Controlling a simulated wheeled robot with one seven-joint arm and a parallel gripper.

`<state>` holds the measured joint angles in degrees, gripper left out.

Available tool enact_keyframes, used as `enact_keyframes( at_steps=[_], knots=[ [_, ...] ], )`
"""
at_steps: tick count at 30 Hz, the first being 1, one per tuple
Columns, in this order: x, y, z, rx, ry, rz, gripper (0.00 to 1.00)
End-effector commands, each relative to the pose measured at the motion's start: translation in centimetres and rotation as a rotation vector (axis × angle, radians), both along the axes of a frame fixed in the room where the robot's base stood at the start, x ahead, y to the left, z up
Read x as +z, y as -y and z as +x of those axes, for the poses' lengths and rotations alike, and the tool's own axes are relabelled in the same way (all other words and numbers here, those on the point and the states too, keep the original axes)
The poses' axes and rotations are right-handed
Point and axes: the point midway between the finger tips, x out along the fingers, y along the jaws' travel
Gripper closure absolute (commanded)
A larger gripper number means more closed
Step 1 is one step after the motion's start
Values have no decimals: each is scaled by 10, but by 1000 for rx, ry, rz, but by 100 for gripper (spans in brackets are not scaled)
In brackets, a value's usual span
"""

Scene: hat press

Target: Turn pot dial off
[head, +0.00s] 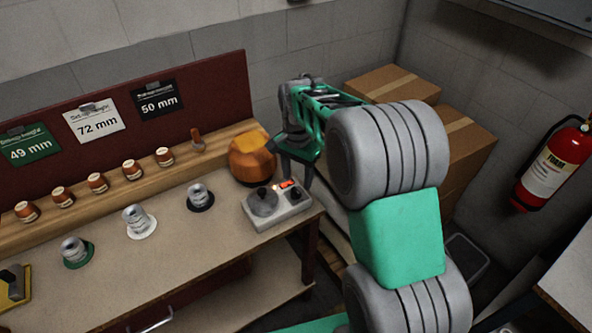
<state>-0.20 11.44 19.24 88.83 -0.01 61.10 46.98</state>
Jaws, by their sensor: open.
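A grey control box (275,212) sits at the right end of the bench. It carries a dark round dial (294,196) on its right side, a small lit red-orange part (287,184) behind it, and a larger round grey piece (263,202) on its left. An orange-brown rounded pot (251,160) stands just behind the box. My gripper (295,178) is open, with its fingers pointing down beside the pot and above the back right of the box. It looks apart from the dial, but the exact gap is hard to tell. The dial's pointer setting is too small to read.
Several small metal pieces on coloured discs (139,222) stand on the bench (190,250). A wooden ledge (110,190) with several brown knobs runs behind them. Cardboard boxes (392,84) and a fire extinguisher (553,165) are to the right. The bench's front middle is clear.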

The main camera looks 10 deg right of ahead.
Motion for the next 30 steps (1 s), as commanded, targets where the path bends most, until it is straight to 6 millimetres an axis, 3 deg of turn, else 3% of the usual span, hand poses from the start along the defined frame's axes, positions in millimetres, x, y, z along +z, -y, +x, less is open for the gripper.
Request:
enact_keyframes(
  at_steps=[3,8,21,30],
  knots=[
    [12,0,12,-247,15,-1,47],
    [14,0,12,-427,9,-3,47],
    [-55,0,12,-441,8,-3,47],
    [-62,0,12,-440,11,-3,47]
  ],
)
